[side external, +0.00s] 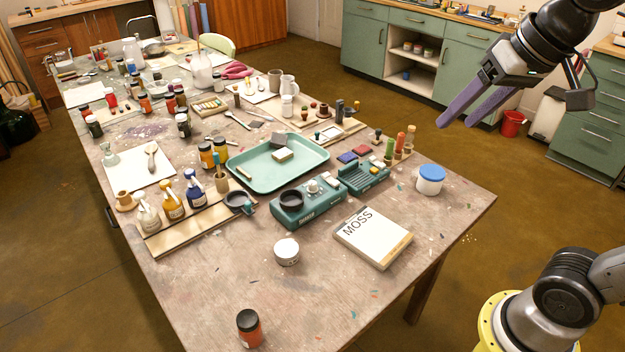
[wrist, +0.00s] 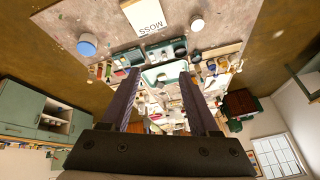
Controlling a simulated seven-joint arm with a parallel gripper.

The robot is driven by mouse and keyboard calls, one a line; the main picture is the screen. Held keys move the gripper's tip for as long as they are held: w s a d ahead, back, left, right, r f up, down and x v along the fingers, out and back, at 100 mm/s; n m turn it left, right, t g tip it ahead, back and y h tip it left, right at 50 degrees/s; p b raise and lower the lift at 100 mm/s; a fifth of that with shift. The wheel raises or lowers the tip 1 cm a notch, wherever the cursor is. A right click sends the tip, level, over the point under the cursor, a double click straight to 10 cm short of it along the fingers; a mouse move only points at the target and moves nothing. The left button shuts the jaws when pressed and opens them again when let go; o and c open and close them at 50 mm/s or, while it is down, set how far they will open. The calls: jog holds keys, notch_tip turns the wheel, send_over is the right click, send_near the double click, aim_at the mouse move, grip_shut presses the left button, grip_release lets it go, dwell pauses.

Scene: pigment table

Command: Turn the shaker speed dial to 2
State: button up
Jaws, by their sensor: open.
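The shaker (side external: 308,205) is a teal box on the table with a black round holder on its left top. Its speed dial (side external: 314,186) is a small pale knob on top, to the right of the holder; its setting is too small to read. The shaker also shows small and upside down in the wrist view (wrist: 166,49). My gripper (side external: 456,123) is open and empty, high up and well to the right of the shaker. Its two purple fingers also show in the wrist view (wrist: 160,74), spread apart.
A second teal device (side external: 364,178) stands close right of the shaker. A teal tray (side external: 262,186) lies behind it. A MOSS pad (side external: 375,250), a white jar (side external: 287,252) and a blue-lidded tub (side external: 430,180) are nearby. The table's front right corner is clear.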

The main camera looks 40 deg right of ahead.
jog(key=w+r+m+g, duration=0.15)
jog(key=w+r, duration=0.25)
jog(key=w, duration=0.9)
jog(key=m+g, duration=0.3)
jog(key=g, duration=0.1)
send_over(312, 182)
notch_tip(312, 182, down, 26)
notch_tip(312, 182, down, 13)
jog(key=shift+s+f, duration=0.1)
jog(key=shift+f, duration=0.1)
grip_shut()
